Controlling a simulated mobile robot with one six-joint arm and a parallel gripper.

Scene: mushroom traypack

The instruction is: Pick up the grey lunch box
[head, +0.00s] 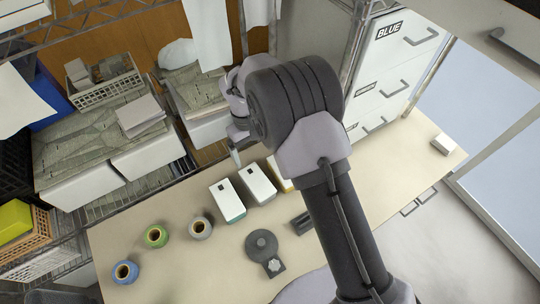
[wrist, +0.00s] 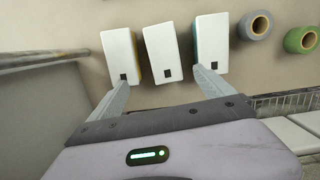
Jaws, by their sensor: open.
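Three white-topped boxes stand in a row on the beige table, each with a small dark square near one end. The middle box, probably the grey lunch box (head: 257,184), shows no coloured side; it also shows in the wrist view (wrist: 163,50). A teal-sided box (head: 227,201) is on its left in the head view and a yellow-sided box, partly hidden by my arm, is on its right. My gripper (wrist: 160,76) is open and empty. In the wrist view, its fingertips lie either side of the middle box's near end. Height above the table is unclear.
Blue (head: 125,272), green (head: 156,236) and grey (head: 200,228) rolls stand at the table's left. A dark round device (head: 263,247) and a dark block (head: 302,222) lie in front of the boxes. Shelves line the back left; a drawer cabinet (head: 385,75) stands behind.

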